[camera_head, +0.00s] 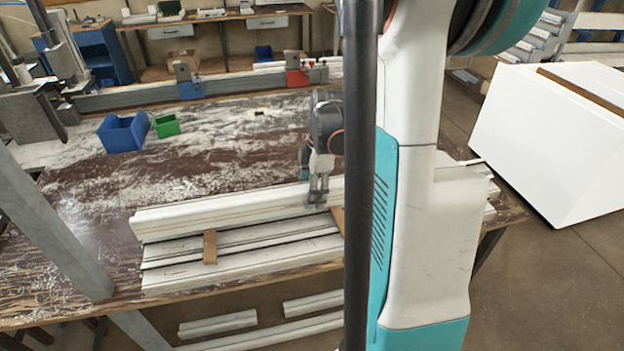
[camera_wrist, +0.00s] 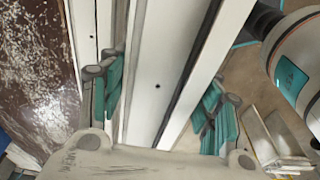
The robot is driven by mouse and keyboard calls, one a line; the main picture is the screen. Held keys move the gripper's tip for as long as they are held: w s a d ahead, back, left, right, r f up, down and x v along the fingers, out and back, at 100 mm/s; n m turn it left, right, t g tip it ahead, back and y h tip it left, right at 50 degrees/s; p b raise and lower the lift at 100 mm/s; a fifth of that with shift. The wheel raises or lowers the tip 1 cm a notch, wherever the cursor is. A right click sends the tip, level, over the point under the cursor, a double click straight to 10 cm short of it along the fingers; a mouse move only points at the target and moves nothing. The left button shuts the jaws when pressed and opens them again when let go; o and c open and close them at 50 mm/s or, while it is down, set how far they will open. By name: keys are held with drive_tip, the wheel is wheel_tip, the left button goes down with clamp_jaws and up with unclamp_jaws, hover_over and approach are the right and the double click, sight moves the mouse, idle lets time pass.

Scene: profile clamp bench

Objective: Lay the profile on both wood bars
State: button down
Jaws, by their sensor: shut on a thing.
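The profile (camera_head: 232,211) is a long white bar lying lengthwise over the near part of the bench. My gripper (camera_head: 317,196) is shut on it from above, toward the right of its visible length. In the wrist view the profile (camera_wrist: 168,75) runs between the two teal-padded fingers. One small wood bar (camera_head: 210,247) lies across the lower white profiles, just in front of the held profile's lower edge. The other wood bar (camera_head: 337,219) shows beside my arm, partly hidden. I cannot tell whether the held profile touches either bar. Its right end is hidden behind my arm.
More white profiles (camera_head: 245,268) lie along the bench's (camera_head: 95,215) front edge, below the wood bars. A blue bin (camera_head: 123,133) and a green bin (camera_head: 167,126) stand farther back. A clamp rail (camera_head: 240,84) crosses the back. The bench middle is clear.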

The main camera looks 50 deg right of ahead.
drive_tip(key=shift+f+b, duration=1)
drive_tip(key=shift+f, duration=3.35)
drive_tip(key=shift+f, duration=0.1)
drive_tip(key=c, duration=0.8)
unclamp_jaws()
drive_tip(key=r+p, duration=0.1)
drive_tip(key=r, duration=0.3)
drive_tip(key=d+r+p, duration=0.1)
drive_tip(key=r, duration=0.3)
drive_tip(key=s+r+p, duration=0.1)
drive_tip(key=r, duration=0.3)
drive_tip(key=shift+d, duration=0.25)
